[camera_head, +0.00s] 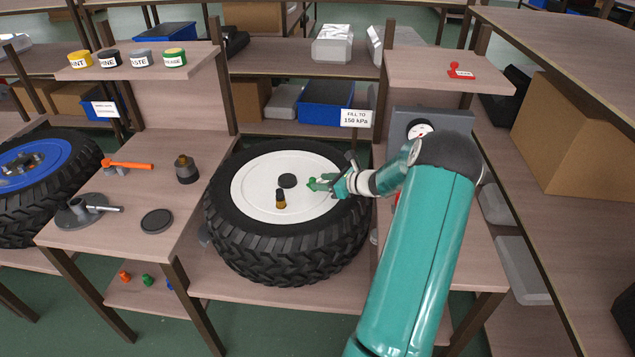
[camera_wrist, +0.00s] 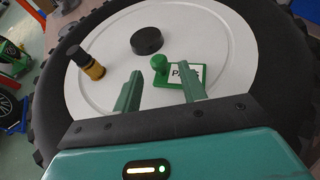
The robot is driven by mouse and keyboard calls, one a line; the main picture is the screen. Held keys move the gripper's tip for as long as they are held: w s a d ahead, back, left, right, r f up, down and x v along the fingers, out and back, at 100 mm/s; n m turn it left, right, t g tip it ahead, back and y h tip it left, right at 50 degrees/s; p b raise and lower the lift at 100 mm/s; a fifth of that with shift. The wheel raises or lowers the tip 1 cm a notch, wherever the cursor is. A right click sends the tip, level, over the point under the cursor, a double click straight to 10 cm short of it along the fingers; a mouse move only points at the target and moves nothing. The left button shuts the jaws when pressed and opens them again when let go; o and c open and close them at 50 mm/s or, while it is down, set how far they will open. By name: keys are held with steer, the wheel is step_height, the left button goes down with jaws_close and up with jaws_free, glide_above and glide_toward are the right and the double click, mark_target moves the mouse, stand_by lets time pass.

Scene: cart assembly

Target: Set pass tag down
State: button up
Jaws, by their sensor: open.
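The green pass tag (camera_wrist: 190,73), with a round green knob (camera_wrist: 160,63) and a white label, rests on the white wheel disc (camera_wrist: 110,105). Its lettering is partly hidden by a finger. In the head view the green tag (camera_head: 316,184) shows on the right half of the disc. My gripper (camera_wrist: 160,74) is open, its two fingers apart with the knob seen between their tips, and it holds nothing. In the head view my gripper (camera_head: 340,182) reaches in from the right, just beside the tag.
A black cap (camera_wrist: 147,40) and a dark bottle with an amber base (camera_wrist: 86,62) stand on the disc near the tag. The black tyre (camera_head: 290,250) rings the disc. A gauge box (camera_head: 432,122) stands behind my arm. A red tag (camera_head: 461,70) sits on the right shelf.

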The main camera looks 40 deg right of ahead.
steer(key=v, duration=0.9)
steer(key=shift+r, duration=0.1)
steer(key=w+a+r+n+g+y, duration=0.15)
steer(key=a+r+n, duration=0.3)
steer(key=a, duration=0.45)
steer(key=w+a+r+n+g, duration=0.1)
steer(key=a+r+n+g, duration=0.3)
steer(key=a, duration=0.5)
steer(key=w+a+r+n+g+y, duration=0.1)
steer(key=a+r+n+g, duration=0.15)
steer(key=a+n, duration=0.55)
steer(key=s+a+r+n+h, duration=0.2)
steer(key=s+a+r+n, duration=0.2)
steer(key=s+a+n, duration=0.4)
steer(key=s+a+r+n+h, duration=0.3)
steer(key=s+a+n, duration=0.6)
steer(key=a, duration=0.4)
steer(key=shift+v, duration=0.85)
steer(key=shift+a, duration=0.15)
